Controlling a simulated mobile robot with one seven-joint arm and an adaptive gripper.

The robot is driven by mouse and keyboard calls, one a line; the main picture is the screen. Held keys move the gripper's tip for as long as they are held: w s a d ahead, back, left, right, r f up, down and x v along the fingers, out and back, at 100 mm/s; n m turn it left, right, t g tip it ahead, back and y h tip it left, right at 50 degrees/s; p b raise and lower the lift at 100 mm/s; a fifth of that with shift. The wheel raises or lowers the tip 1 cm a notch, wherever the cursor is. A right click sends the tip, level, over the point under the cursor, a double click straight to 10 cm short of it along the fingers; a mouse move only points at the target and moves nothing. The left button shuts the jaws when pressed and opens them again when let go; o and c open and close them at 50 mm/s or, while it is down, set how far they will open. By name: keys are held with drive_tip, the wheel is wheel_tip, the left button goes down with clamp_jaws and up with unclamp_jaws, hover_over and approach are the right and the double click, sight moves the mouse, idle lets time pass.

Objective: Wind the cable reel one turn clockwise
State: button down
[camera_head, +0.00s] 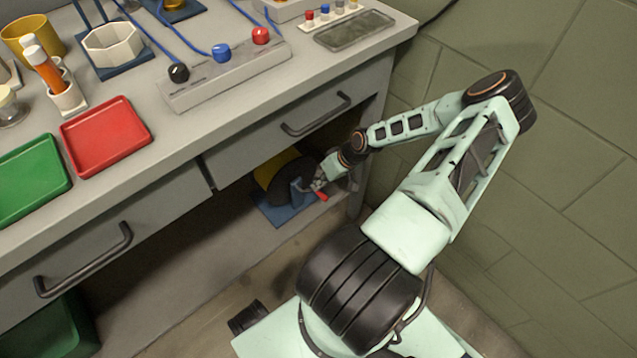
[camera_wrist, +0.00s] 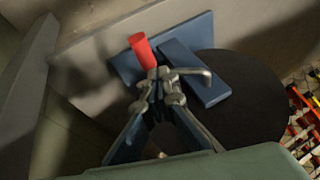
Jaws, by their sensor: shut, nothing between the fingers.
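The cable reel (camera_head: 293,181) is under the bench, with a black disc and a yellow part behind it. It stands on a blue base (camera_head: 277,214) with a blue upright bracket. In the wrist view, the black disc (camera_wrist: 243,100) is at the right, next to the blue bracket (camera_wrist: 194,72). The red crank handle (camera_head: 322,197) is at the reel's near side. It also shows in the wrist view (camera_wrist: 142,50), just beyond my fingertips. My gripper (camera_head: 322,181) is at the crank, shut and empty. Its fingers (camera_wrist: 164,86) partly cover the crank; contact is unclear.
The bench top (camera_head: 215,125) overhangs the reel, with a drawer handle (camera_head: 316,115) just above. A bench leg (camera_head: 358,195) stands close to the right of my gripper. A green bin (camera_head: 52,330) is at lower left. The floor in front of the reel is open.

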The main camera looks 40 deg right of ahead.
drive_tip(key=shift+f+p, duration=0.25)
drive_tip(key=shift+p, duration=0.2)
drive_tip(key=shift+a+f, duration=0.1)
drive_tip(key=shift+f, duration=0.05)
drive_tip(key=shift+a+f+b, duration=0.2)
drive_tip(key=shift+f+b, duration=0.35)
drive_tip(key=shift+f, duration=0.3)
drive_tip(key=shift+s+a+f+b, duration=0.1)
drive_tip(key=shift+a+f+b, duration=0.65)
drive_tip(key=shift+f, duration=0.1)
drive_tip(key=shift+a, duration=0.1)
